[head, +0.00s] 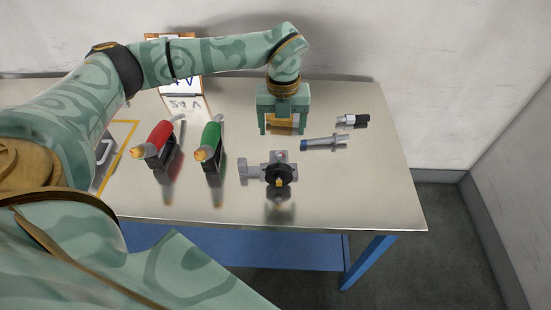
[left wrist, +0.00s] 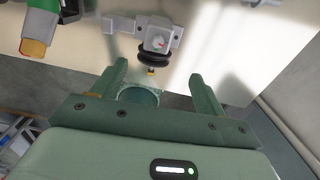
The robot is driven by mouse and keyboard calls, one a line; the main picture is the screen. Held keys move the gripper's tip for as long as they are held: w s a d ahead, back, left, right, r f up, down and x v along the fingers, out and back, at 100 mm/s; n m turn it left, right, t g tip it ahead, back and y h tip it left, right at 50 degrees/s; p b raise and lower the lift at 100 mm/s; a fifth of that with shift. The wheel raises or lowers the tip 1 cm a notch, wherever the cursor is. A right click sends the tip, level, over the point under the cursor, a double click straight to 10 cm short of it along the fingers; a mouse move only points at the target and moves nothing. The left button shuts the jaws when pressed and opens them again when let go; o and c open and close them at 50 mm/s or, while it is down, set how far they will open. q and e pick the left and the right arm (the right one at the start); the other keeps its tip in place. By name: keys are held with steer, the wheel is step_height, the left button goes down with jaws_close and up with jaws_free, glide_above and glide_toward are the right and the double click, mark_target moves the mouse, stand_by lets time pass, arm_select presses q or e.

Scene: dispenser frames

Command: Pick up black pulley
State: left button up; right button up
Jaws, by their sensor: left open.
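The black pulley (head: 279,174) is a dark round wheel with a small yellow tip, mounted on a grey bracket (head: 250,168) near the table's front edge. It also shows in the left wrist view (left wrist: 154,57), beyond the fingers and roughly between their tips. My left gripper (head: 283,132) is open and empty. In the head view it points down behind the pulley, apart from it and toward the wall. Its two fingers (left wrist: 158,69) also show in the left wrist view. My right gripper is not in view.
A red-handled dispenser (head: 160,138) and a green-handled dispenser (head: 211,141) stand left of the pulley. A grey rod with a blue end (head: 324,143) and a black-and-silver part (head: 353,121) lie to the right. The table's (head: 380,195) front right is clear.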

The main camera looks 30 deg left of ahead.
mark_target(279, 160)
arm_select(q)
step_height(279, 160, down, 9)
steer(key=shift+r+b, duration=0.2)
steer(key=shift+b, duration=0.45)
steer(key=f, duration=0.3)
steer(key=f+b, duration=0.1)
steer(key=f, duration=0.1)
steer(key=shift+s+a, duration=0.15)
steer(key=shift+s, duration=0.15)
steer(key=shift+r, duration=0.15)
steer(key=c, duration=1.6)
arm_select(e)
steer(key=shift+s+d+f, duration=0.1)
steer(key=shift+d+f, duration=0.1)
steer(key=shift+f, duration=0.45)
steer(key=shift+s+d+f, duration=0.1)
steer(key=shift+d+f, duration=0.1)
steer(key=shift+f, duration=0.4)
